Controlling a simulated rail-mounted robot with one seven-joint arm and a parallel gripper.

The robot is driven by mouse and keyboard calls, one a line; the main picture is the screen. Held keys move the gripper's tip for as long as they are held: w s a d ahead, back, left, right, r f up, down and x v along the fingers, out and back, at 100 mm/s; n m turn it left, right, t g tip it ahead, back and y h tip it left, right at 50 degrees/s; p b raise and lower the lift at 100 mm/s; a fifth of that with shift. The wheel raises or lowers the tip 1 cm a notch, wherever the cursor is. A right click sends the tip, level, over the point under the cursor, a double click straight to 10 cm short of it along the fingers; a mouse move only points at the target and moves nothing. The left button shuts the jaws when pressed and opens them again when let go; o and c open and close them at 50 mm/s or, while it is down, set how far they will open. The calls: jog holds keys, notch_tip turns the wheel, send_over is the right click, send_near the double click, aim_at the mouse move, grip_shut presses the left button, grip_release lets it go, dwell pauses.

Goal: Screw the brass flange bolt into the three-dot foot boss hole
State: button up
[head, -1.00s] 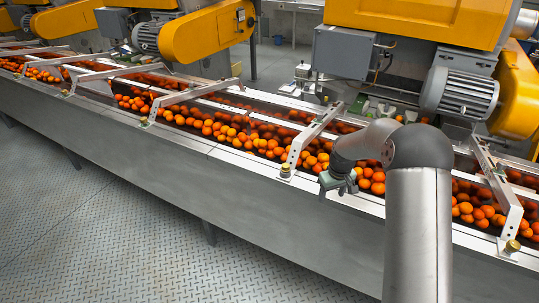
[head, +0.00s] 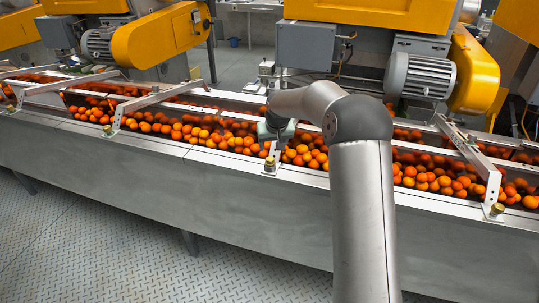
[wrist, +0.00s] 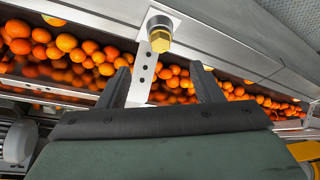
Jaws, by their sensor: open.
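A brass flange bolt (wrist: 159,40) with a hex head sits at a pale metal boss (wrist: 160,20) on the foot of a bracket (wrist: 145,72), beside the trough edge. Dark dots run along the bracket strip. How deep the bolt sits cannot be told. In the head view, the bolt (head: 270,163) shows at the foot of the middle bracket. My gripper (wrist: 160,67) is open and empty; the bolt appears beyond and between its fingertips, apart from them. In the head view, my gripper (head: 275,132) is just above the bolt, partly covering the bracket.
A long steel trough (head: 140,160) holds many oranges (head: 215,132). Similar brackets cross it at left (head: 150,100) and right (head: 470,160), each with a brass-coloured fitting at its foot. Yellow machines with a grey motor (head: 420,76) stand behind. The patterned floor in front is clear.

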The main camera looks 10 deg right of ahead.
aim_at(270, 159)
jog(key=p+x, duration=0.2)
jog(key=x, duration=0.7)
jog(key=shift+f, duration=0.2)
jog(key=c, duration=1.1)
jog(key=shift+f+b, duration=0.1)
jog(key=shift+b, duration=0.2)
jog(key=shift+a+f+m+h+b, duration=0.15)
jog(key=shift+m+h+b, duration=0.15)
jog(key=shift+m+b, duration=0.5)
jog(key=shift+r, duration=0.25)
